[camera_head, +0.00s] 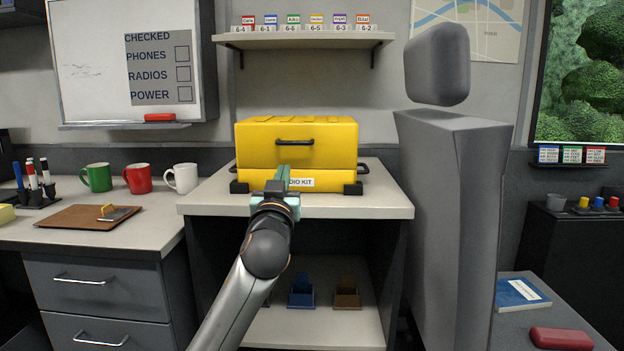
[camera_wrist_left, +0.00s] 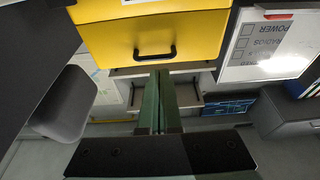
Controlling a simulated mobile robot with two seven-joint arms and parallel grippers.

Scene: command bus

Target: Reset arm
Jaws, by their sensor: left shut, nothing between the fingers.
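My left arm reaches up from the bottom middle of the head view. Its gripper (camera_head: 279,176) is in front of the yellow radio kit case (camera_head: 255,152) and overlaps its lower front in the picture. The left gripper also shows in the left wrist view (camera_wrist_left: 159,76), its two green fingers together with nothing between them. The case's black handle (camera_wrist_left: 155,54) appears just beyond the fingertips there; they look apart from it, though the exact gap is hard to tell. The case appears closed on the counter. My right gripper is not in view.
The white counter (camera_head: 385,205) bears the case, with open shelves below. A tall grey seat (camera_head: 450,200) stands close on the right. Mugs, a clipboard (camera_head: 88,217) and a pen holder are on the left counter. A card shelf (camera_head: 305,40) hangs above.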

